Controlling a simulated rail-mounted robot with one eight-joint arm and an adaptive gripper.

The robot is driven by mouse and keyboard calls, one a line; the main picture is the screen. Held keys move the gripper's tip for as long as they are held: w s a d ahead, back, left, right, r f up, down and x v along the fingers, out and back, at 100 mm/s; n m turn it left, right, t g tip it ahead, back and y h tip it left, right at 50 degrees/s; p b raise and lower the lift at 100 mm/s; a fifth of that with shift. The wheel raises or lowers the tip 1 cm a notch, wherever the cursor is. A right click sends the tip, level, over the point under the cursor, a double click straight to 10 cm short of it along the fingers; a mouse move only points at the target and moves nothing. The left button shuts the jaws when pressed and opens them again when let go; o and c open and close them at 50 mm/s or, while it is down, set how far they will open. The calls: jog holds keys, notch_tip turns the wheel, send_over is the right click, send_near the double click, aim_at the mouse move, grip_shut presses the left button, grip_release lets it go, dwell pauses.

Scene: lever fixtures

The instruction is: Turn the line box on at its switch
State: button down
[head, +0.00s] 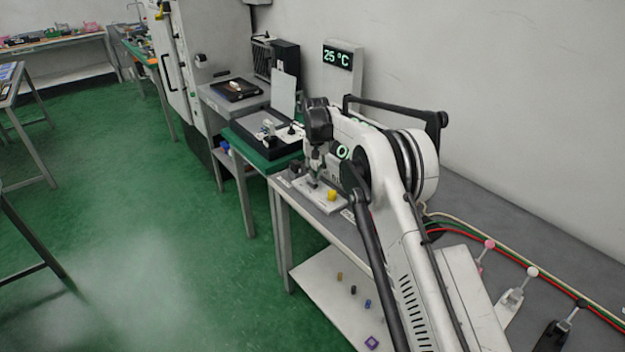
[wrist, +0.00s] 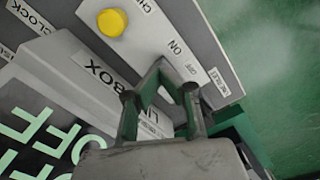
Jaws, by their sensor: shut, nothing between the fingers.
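The line box appears in the wrist view as a light panel (wrist: 140,50) with a printed "LINE BOX" label, partly covered by my gripper. "ON" and "OFF" are printed on the panel just beyond my fingers. The switch itself cannot be made out; my fingers may hide it. My gripper (wrist: 161,68) is shut and empty, its tips close over the panel near these labels; contact cannot be told. In the head view my gripper (head: 313,184) points down at a pale box (head: 324,204) on the bench.
A yellow button (wrist: 112,22) sits on the panel. A dark display with green "OFF" letters (wrist: 30,125) is beside it, at left. A "RESET" label (wrist: 219,81) is at right. A black device on green (head: 262,140) stands behind; cables and levers (head: 515,297) lie at right.

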jog(key=shift+f+b, duration=0.55)
jog(key=shift+f, duration=0.25)
dwell(0.5)
jog(key=shift+r, duration=0.1)
jog(key=shift+r+p, duration=0.95)
jog(key=shift+r, duration=2.45)
